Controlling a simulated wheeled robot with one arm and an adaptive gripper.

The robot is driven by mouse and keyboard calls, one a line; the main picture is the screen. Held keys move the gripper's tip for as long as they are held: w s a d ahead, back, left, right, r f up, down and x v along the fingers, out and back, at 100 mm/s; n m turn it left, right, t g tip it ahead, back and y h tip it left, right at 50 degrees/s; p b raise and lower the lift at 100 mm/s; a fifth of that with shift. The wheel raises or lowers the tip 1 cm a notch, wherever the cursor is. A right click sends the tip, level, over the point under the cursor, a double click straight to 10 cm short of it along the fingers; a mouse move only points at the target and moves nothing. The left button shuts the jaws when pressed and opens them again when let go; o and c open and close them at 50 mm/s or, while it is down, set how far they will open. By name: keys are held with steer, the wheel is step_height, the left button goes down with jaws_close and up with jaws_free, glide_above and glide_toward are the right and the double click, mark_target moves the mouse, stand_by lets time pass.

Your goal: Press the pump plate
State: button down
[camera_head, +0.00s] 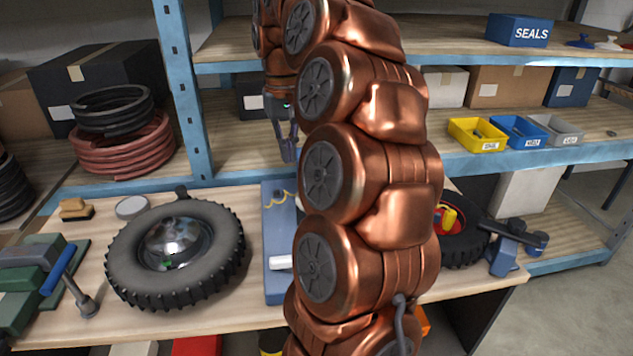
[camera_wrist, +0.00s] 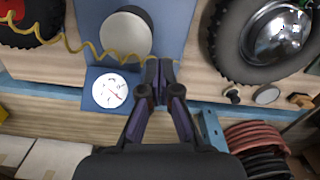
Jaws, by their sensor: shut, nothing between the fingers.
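The pump shows best in the wrist view: a round pale plate (camera_wrist: 126,35) on a dark round body, set on a blue base (camera_wrist: 176,25). A white dial gauge (camera_wrist: 108,91) sits beside it. In the head view my copper arm hides most of the pump; only the left part of its blue base (camera_head: 275,225) shows. My gripper (camera_head: 289,150) is shut and empty, pointing down above the back of the bench. In the wrist view my gripper's fingertips (camera_wrist: 159,68) appear just below and right of the plate, with no contact visible.
A tyre with a shiny hub (camera_head: 178,250) lies left of the pump. A second wheel with a red rim (camera_head: 462,235) lies right of it. A thin yellow coiled hose (camera_wrist: 75,42) crosses by the plate. A blue shelf post (camera_head: 183,90) stands behind the bench.

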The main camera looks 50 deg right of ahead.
steer(key=s+d+r+m, duration=0.1)
steer(key=d+r+m, duration=0.1)
steer(key=d, duration=0.5)
steer(key=shift+s+p, duration=0.15)
steer(key=shift+p, duration=0.15)
steer(key=shift+f+p, duration=1.3)
steer(key=shift+f, duration=5.75)
